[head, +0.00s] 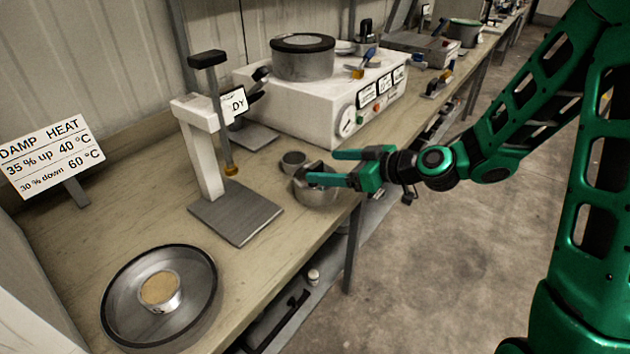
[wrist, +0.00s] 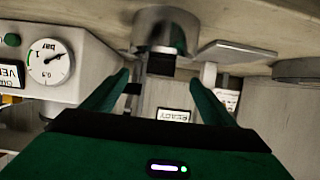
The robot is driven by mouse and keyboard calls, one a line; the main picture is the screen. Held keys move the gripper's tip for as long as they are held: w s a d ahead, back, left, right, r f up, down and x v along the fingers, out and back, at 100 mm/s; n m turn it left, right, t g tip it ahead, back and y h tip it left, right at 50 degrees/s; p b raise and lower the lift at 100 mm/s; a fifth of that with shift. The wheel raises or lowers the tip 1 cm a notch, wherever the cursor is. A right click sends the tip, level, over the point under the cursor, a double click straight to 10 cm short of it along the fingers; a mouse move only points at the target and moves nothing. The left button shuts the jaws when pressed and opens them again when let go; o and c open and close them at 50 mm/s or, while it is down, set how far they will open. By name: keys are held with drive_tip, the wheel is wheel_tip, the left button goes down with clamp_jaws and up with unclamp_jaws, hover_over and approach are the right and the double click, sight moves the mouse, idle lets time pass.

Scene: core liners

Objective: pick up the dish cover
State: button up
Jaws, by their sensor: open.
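The likely dish cover is a round grey metal piece (head: 318,194) near the bench's front edge, with a blocky grip on top. It also shows in the wrist view (wrist: 150,22), where the picture is upside down and the grip points down the frame. My gripper (head: 328,167) is open, its green fingers pointing left at about the height of the grip. In the wrist view my gripper (wrist: 158,80) has its fingers on either side of the line to the grip. The lower finger hides part of the grip in the head view. I cannot tell whether they touch.
A small grey cup (head: 293,161) stands just behind the cover. A white stand on a grey plate (head: 236,212) is to its left. A white machine (head: 310,110) with a gauge stands behind. A round pan (head: 118,312) holding a small dish (head: 161,290) is front left.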

sight(305, 169)
drive_tip(key=x, duration=0.9)
drive_tip(key=shift+f, duration=0.15)
drive_tip(key=shift+c, duration=0.2)
drive_tip(key=shift+d+f, duration=0.1)
drive_tip(key=c, duration=0.8)
